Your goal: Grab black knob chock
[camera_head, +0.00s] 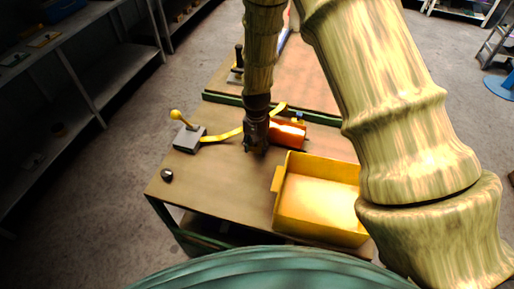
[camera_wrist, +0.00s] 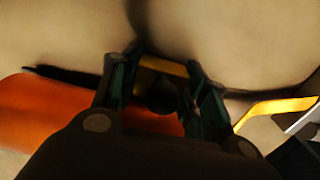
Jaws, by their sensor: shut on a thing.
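My gripper (camera_head: 256,148) points down over the middle of the table, just left of the orange cylinder. In the wrist view my gripper (camera_wrist: 163,95) is shut on a dark round thing (camera_wrist: 162,97) between its fingers. I cannot tell whether this is the knob of a chock; its lower part is hidden. At the table's far left a grey block with an upright black handle (camera_head: 238,57) stands partly beside my arm. A grey chock with a yellow knob (camera_head: 187,137) sits at the left, with a yellow strap (camera_head: 222,135) running from it toward my gripper.
The orange cylinder (camera_head: 287,135) lies close right of my gripper and also shows in the wrist view (camera_wrist: 50,110). A yellow open tray (camera_head: 277,205) stands at the front right. A small dark round object (camera_head: 167,175) lies near the left edge. The front left tabletop is mostly clear.

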